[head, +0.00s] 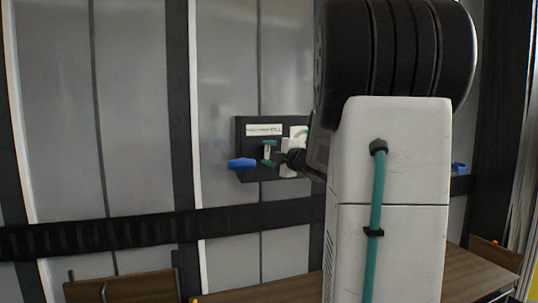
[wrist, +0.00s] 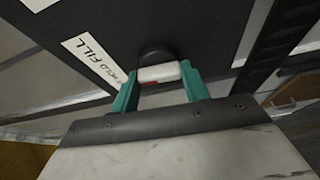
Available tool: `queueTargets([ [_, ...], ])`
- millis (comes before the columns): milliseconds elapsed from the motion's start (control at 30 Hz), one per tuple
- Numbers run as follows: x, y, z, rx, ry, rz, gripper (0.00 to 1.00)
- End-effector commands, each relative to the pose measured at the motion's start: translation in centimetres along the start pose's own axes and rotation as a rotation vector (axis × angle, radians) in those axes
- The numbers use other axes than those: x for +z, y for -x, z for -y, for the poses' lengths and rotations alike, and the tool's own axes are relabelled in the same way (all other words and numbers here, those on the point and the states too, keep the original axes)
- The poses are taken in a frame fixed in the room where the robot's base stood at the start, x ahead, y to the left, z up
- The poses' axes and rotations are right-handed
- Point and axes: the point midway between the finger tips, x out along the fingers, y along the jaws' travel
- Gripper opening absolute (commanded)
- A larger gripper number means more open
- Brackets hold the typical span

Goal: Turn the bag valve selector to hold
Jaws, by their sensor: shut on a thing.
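The bag valve selector is a pale bar (wrist: 158,73) on a round black hub, with a small red mark on its underside. It stands out from a black panel (head: 242,140). My gripper (wrist: 161,80) is shut on the bar, with a green finger at each end of it. In the head view the green fingers (head: 268,154) close on the pale bar below the label. The white label (wrist: 95,62) lies left of the hub and reads partly "HOLD FILL". Which word the selector points at cannot be told.
A blue handle (head: 241,164) sticks out at the panel's lower left. A dark rail (head: 100,236) crosses the grey door below. Brown wooden tops (head: 130,288) stand low in front. Another blue item (head: 458,167) shows at the right, beyond my arm.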

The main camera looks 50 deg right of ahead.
Motion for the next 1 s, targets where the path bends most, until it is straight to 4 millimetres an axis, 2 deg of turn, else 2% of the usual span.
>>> queueTargets([
  [667, -0.09, -0.04, -0.03, -0.024, 0.06, -0.002, 0.23],
  [700, -0.09, -0.04, -0.03, -0.024, 0.06, -0.002, 0.54],
  [767, -0.08, -0.03, -0.03, -0.024, 0.059, -0.002, 0.67],
  [1000, 0.03, 0.03, -0.03, -0.024, 0.059, 0.0, 0.67],
])
